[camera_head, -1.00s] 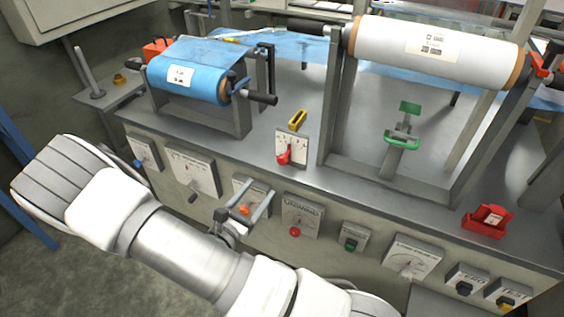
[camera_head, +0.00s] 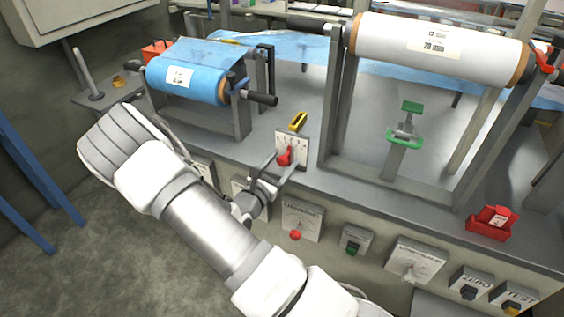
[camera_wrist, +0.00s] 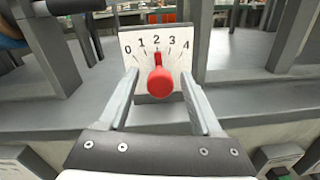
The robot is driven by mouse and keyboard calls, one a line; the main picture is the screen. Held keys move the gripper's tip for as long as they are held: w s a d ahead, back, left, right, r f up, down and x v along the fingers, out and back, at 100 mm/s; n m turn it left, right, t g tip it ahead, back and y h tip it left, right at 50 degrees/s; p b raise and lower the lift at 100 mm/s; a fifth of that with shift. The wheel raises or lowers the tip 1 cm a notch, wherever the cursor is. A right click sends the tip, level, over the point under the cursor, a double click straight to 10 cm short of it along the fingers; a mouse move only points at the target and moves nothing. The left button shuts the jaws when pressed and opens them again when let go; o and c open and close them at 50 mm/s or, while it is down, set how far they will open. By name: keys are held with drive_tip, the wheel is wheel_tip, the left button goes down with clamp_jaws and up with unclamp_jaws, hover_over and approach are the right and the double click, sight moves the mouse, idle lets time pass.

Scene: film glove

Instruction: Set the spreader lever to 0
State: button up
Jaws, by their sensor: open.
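A white scale plate (camera_wrist: 136,52) marked 0 to 4 stands on the machine top and carries a red lever (camera_wrist: 160,82). In the wrist view the lever's red stem points up, about at the 2. No name is legible on this plate. The red lever also shows in the head view (camera_head: 284,156). My gripper (camera_wrist: 160,76) is open, with one finger on each side of the red knob. It faces the plate from the front. Whether a finger touches the knob cannot be told. In the head view my gripper (camera_head: 279,165) is at the plate's lower part.
A yellow part (camera_head: 298,121) sits behind the plate. A blue film roll (camera_head: 190,80) is at the left, and a white roll (camera_head: 430,50) at the right between grey posts. A red holder (camera_head: 488,224) stands at the right edge. Several dials and switches line the front panel.

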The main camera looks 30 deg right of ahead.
drive_tip(key=shift+c, duration=0.3)
clamp_jaws()
drive_tip(key=shift+r+p, duration=0.1)
drive_tip(key=shift+p, duration=0.3)
drive_tip(key=shift+w+a+n+p, duration=0.15)
drive_tip(key=shift+n+p, duration=0.35)
drive_tip(key=shift+n, duration=0.05)
drive_tip(key=shift+w+a+n+p, duration=0.15)
drive_tip(key=shift+n+p, duration=0.3)
drive_tip(key=shift+n, duration=0.1)
drive_tip(key=shift+w+a+f+n+p, duration=0.2)
drive_tip(key=shift+n+p, duration=0.25)
drive_tip(key=shift+n, duration=0.2)
drive_tip(key=shift+w+a+f+n+p, duration=0.15)
drive_tip(key=shift+n+p, duration=0.25)
drive_tip(key=shift+n, duration=0.2)
drive_tip(key=shift+w+a+f+n+p, duration=0.1)
drive_tip(key=shift+w+n+p, duration=0.1)
drive_tip(key=shift+n+p, duration=0.35)
drive_tip(key=shift+o, duration=0.3)
unclamp_jaws()
